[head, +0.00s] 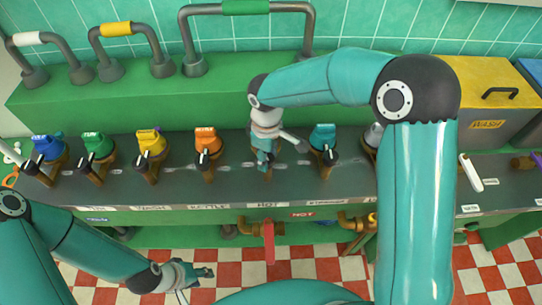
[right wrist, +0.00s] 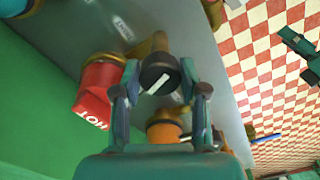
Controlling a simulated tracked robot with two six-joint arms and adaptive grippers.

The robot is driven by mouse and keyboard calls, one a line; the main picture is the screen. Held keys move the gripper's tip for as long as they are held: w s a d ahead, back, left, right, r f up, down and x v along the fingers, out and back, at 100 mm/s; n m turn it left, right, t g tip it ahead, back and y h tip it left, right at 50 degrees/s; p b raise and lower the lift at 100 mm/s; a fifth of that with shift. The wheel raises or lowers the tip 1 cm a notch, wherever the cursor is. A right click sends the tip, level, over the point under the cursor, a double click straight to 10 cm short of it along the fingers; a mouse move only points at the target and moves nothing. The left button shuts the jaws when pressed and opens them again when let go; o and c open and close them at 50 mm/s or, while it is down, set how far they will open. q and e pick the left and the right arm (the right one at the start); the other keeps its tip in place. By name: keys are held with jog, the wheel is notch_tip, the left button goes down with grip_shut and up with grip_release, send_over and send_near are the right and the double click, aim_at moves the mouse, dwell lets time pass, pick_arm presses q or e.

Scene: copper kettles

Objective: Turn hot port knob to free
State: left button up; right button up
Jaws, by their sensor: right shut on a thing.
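The hot port is the red block marked HOT (right wrist: 95,92) in the right wrist view. Its black knob (right wrist: 160,74) has a white pointer line lying diagonally and sits on a brass fitting. My right gripper (right wrist: 160,88) has its fingers on both sides of the knob and is shut on it. In the head view my right gripper (head: 264,162) is above the counter (head: 180,186) at the HOT label, and hides most of the port and knob. My left gripper (head: 205,273) is low over the floor at the front, away from the ports; its opening is unclear.
An orange port (head: 207,138) stands left of my right gripper and a teal port (head: 323,136) right of it. Yellow (head: 150,142), green (head: 98,145) and blue (head: 48,148) ports stand farther left. A red-handled brass valve (head: 268,230) is below the counter edge.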

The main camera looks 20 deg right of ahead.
jog(key=n, duration=0.5)
jog(key=shift+a+n, duration=0.15)
jog(key=shift+n, duration=0.25)
dwell(0.3)
jog(key=o, duration=1.1)
jog(key=shift+o, duration=0.2)
jog(key=shift+w+r, duration=0.1)
jog(key=shift+r, duration=0.5)
notch_tip(320, 180, up, 11)
jog(key=shift+f, duration=0.15)
jog(key=shift+f, duration=0.1)
